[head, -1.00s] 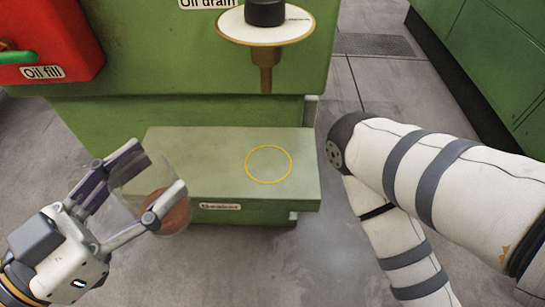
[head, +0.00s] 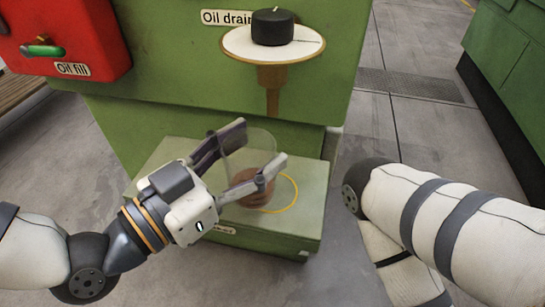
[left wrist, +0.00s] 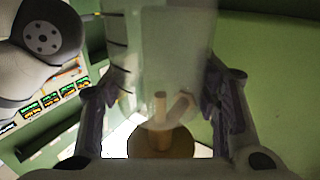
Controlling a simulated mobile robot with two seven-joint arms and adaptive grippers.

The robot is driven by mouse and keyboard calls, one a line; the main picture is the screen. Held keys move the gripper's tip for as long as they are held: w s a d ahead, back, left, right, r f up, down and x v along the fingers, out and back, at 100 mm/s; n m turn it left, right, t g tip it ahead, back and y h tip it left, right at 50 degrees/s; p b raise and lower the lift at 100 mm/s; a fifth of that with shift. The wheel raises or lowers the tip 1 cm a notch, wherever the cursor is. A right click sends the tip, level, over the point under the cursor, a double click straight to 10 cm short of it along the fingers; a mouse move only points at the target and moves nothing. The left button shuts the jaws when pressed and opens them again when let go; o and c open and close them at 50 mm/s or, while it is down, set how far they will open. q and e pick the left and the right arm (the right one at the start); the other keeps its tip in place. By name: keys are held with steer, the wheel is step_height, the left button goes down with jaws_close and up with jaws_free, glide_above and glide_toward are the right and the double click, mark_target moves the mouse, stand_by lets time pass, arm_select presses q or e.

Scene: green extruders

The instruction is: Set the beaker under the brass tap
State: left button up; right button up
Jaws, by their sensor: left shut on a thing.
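The clear beaker (head: 252,158), with brownish contents low in it, is held upright or nearly so between the fingers of my left gripper (head: 259,146). In the left wrist view the beaker (left wrist: 165,55) fills the space between both fingers. The brass tap (head: 271,88) hangs below a pale round plate, above the beaker and slightly to its right in the head view. A yellow ring (head: 293,199) marks the green ledge (head: 305,225); the beaker overlaps the ring's left part. I cannot tell whether the beaker touches the ledge. My right gripper is out of view.
A black cap (head: 272,27) sits on the plate (head: 240,45) above the tap. A red box (head: 90,35) with a green handle is at upper left. A green cabinet (head: 515,70) stands at right.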

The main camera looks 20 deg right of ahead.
mark_target(267, 142)
arm_select(q)
steer(key=x, duration=0.4)
steer(key=shift+w+d+f, duration=0.1)
steer(key=shift+d+f, duration=0.1)
steer(key=shift+f, duration=0.05)
steer(key=shift+f+b, duration=0.7)
steer(key=shift+f, duration=1)
steer(key=o, duration=1.2)
steer(key=shift+o, duration=0.2)
steer(key=shift+a+r, duration=0.15)
steer(key=shift+r, duration=0.05)
steer(key=p+v, duration=0.1)
steer(key=v, duration=1.1)
